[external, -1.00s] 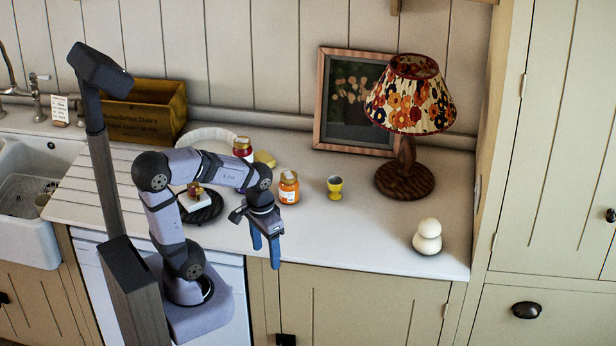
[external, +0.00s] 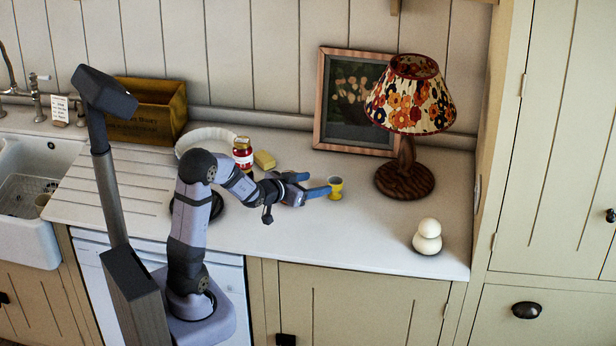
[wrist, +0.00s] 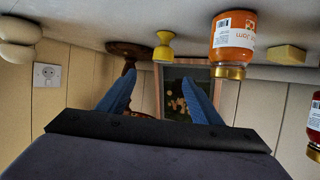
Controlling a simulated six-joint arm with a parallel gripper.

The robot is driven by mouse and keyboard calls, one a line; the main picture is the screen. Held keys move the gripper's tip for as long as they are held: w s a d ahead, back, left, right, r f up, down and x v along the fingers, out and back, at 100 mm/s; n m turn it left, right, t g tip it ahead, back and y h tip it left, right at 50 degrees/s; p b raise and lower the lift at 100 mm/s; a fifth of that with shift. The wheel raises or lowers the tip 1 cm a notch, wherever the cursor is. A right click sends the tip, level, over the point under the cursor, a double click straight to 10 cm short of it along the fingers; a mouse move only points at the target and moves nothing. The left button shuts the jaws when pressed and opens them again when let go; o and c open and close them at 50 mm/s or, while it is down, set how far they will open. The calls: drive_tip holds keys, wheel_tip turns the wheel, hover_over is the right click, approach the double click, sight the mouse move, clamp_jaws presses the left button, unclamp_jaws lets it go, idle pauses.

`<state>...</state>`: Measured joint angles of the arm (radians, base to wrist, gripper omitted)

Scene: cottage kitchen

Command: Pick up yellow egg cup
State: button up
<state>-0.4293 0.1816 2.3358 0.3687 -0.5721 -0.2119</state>
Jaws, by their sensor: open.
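The yellow egg cup (external: 335,188) stands upright on the white worktop, left of the lamp. My gripper (external: 317,186) is open with blue fingers, stretched out low over the worktop and pointing right, with its fingertips just left of the egg cup in the external view. In the wrist view, which looks upside down, the egg cup (wrist: 163,46) shows beyond the fingertips of my gripper (wrist: 160,92), roughly centred between them. Nothing is held. I cannot tell whether a finger touches the cup.
A patterned lamp (external: 405,180) and a framed picture (external: 322,110) stand behind. A white rounded figure (external: 428,237) is at the right front. A red jar (external: 243,155) and yellow block (external: 264,160) are farther back.

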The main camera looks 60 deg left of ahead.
sight(335, 189)
drive_tip(key=f, duration=0.2)
drive_tip(key=t, duration=0.1)
drive_tip(key=shift+w+a+f, duration=0.4)
drive_tip(key=shift+f, duration=0.65)
drive_tip(key=shift+r+p+x, duration=0.15)
drive_tip(key=shift+p+x, duration=0.5)
drive_tip(key=shift+x, duration=0.75)
drive_tip(key=shift+r+p+x, duration=0.1)
drive_tip(key=shift+p+x, duration=0.5)
drive_tip(key=shift+x, duration=1.75)
drive_tip(key=c, duration=1.2)
